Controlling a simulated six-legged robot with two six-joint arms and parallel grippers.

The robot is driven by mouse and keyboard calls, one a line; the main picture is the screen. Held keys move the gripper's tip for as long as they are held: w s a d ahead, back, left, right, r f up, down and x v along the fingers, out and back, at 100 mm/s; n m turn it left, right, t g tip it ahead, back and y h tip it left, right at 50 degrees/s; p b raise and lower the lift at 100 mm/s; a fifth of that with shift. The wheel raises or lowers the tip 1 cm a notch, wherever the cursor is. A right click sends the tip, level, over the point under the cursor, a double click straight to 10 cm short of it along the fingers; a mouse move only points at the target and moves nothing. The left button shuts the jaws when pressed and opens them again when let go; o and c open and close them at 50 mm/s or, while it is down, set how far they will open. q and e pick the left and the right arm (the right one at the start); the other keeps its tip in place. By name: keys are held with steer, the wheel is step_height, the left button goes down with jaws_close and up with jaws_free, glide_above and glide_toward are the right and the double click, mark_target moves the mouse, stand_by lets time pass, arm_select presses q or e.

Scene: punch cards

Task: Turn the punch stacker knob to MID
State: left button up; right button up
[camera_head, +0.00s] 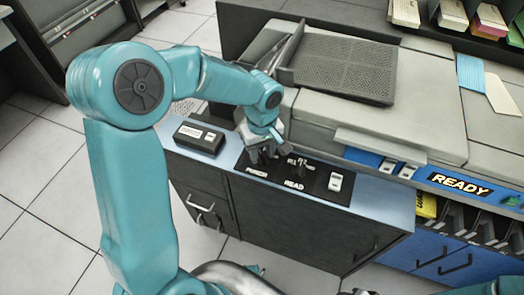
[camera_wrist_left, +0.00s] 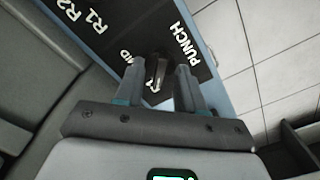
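The punch stacker knob (camera_wrist_left: 157,70) is small and dark with a pale strip, on a black panel (camera_head: 318,183) beside the label PUNCH. In the wrist view MID is partly visible left of the knob, and R1 and R2 are farther left. Which label the knob points to cannot be read surely. My left gripper (camera_head: 263,155) is down at the panel's left part and hides the knob in the head view. In the wrist view its two fingers (camera_wrist_left: 160,88) stand apart, one on each side of the knob; firm contact cannot be made out. My right gripper is out of view.
A second knob (camera_head: 299,164), for READ, stands right of my gripper, with a white rocker switch (camera_head: 336,182) beyond it. A dark box (camera_head: 199,137) sits to the left on the blue top. The machine's grey housing (camera_head: 320,115) rises behind the panel.

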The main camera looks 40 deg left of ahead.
arm_select(q)
jaws_close()
stand_by(0.3)
steer(key=m, duration=0.3)
steer(key=shift+m, duration=0.4)
steer(key=m, duration=0.4)
steer(key=shift+m, duration=0.3)
steer(key=m+p, duration=0.1)
steer(key=m, duration=0.3)
steer(key=shift+r, duration=0.1)
steer(key=m+p, duration=0.1)
steer(key=m, duration=0.4)
steer(key=shift+w, duration=0.1)
steer(key=shift+m, duration=0.3)
